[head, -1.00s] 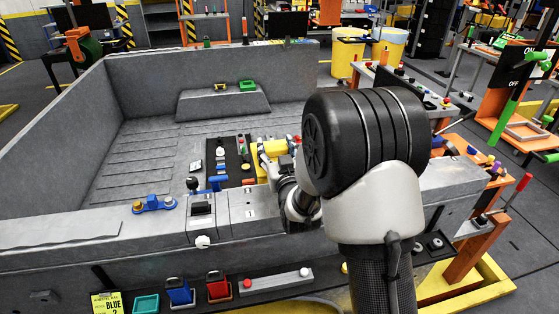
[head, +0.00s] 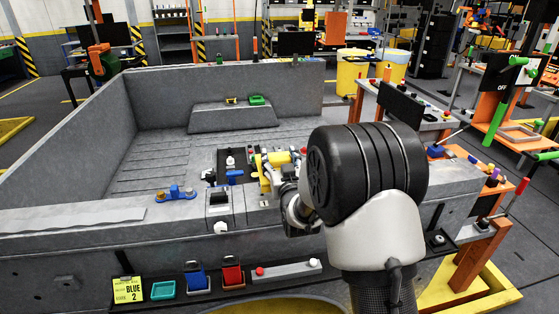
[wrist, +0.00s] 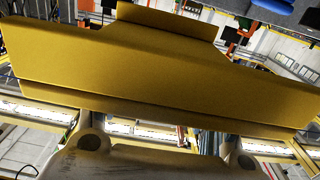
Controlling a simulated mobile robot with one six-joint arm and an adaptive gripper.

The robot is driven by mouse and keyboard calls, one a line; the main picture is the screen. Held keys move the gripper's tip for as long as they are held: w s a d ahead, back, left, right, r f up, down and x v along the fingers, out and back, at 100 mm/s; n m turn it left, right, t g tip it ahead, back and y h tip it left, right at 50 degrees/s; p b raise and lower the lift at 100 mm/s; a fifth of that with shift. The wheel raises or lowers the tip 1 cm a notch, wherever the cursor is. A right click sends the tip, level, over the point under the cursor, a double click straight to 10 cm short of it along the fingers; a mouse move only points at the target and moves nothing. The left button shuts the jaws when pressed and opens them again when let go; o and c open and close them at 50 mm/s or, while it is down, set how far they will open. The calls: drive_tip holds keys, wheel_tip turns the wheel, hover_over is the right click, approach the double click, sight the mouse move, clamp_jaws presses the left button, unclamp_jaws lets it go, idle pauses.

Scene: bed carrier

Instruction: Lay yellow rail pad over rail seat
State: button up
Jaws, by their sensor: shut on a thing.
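The yellow rail pad (wrist: 150,70) fills much of the wrist view as a broad, folded yellow piece. In the head view a yellow piece (head: 263,176) shows just left of my gripper (head: 284,184), over the near side of the grey bed. My gripper is shut on the pad. In the wrist view my gripper (wrist: 165,150) is at the bottom, with the pad across in front of it. My arm and the pad hide part of the bed's near wall, and I cannot pick out the rail seat for certain.
The grey bed's near wall (head: 120,225) carries a blue bracket (head: 175,193) and a black-topped block (head: 219,197). Blue (head: 196,279) and red (head: 232,273) parts hang on its front. An orange bench stands right. The bed floor at left (head: 140,165) is clear.

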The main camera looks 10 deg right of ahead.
drive_tip(key=shift+f+b, duration=0.1)
drive_tip(key=shift+b, duration=0.2)
wheel_tip(320, 180, down, 6)
drive_tip(key=b, duration=0.5)
drive_tip(key=shift+f, duration=0.4)
idle(0.7)
drive_tip(key=shift+f, duration=0.35)
drive_tip(key=shift+f, duration=0.65)
drive_tip(key=o, duration=1.2)
drive_tip(key=shift+s, duration=0.15)
